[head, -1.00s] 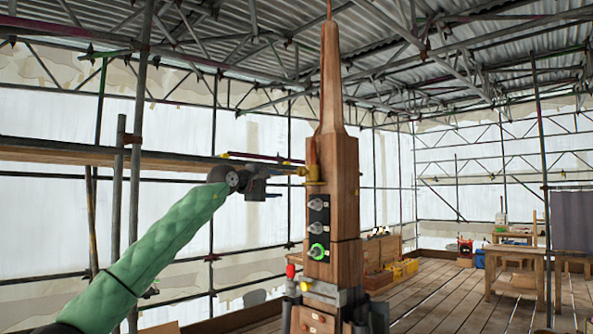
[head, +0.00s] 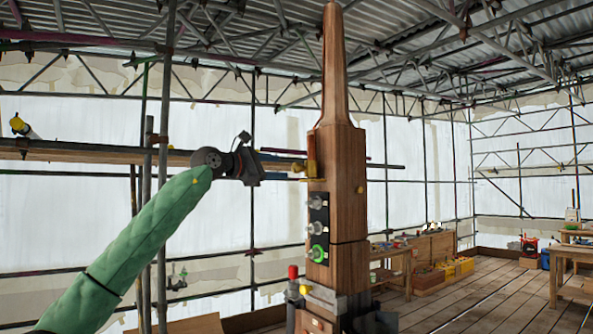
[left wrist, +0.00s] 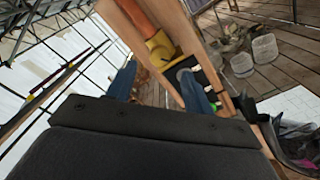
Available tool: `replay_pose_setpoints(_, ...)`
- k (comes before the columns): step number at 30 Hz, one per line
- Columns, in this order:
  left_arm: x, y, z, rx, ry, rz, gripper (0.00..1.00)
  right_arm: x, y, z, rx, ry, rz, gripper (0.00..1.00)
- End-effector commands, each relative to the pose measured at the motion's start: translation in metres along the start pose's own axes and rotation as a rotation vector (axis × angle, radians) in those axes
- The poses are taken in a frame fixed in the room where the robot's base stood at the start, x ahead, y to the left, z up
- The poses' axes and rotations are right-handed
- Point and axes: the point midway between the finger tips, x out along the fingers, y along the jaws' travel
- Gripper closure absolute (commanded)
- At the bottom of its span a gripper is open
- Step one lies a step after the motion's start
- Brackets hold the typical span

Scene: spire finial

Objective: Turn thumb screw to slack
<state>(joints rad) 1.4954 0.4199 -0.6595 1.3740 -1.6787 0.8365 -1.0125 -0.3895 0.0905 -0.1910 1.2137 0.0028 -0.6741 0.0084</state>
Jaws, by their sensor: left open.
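The wooden spire (head: 343,190) stands upright mid-view in the head view. A yellow fitting (head: 298,168), which looks like the thumb screw, sticks out from its left side beside an upright orange tube (head: 311,147). In the left wrist view the yellow fitting (left wrist: 160,48) shows just past my fingers. My left gripper (head: 280,166) is open and empty, to the left of the fitting and pointing at it. Its two blue fingers (left wrist: 157,82) are spread in the left wrist view. I cannot tell whether they touch anything. My right gripper is not in view.
A black panel (head: 318,228) with grey knobs and one green-ringed knob is on the spire below the fitting. Scaffold poles (head: 163,230) and a plank (head: 100,156) stand behind my left arm. Benches and yellow boxes (head: 457,267) are at the right on the plank floor.

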Motion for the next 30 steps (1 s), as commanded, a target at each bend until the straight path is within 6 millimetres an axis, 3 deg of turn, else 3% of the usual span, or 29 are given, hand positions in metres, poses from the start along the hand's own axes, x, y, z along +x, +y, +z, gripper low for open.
replay_pose_setpoints(8,0.000,-0.002,-0.001,-0.152,0.003,-0.011,0.48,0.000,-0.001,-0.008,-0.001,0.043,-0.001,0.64)
replay_pose_setpoints(17,0.014,0.000,0.001,-0.178,0.003,-0.012,0.48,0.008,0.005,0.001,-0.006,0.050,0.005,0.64)
replay_pose_setpoints(30,0.066,-0.001,0.000,-0.177,0.003,-0.012,0.48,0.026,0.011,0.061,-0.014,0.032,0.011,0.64)
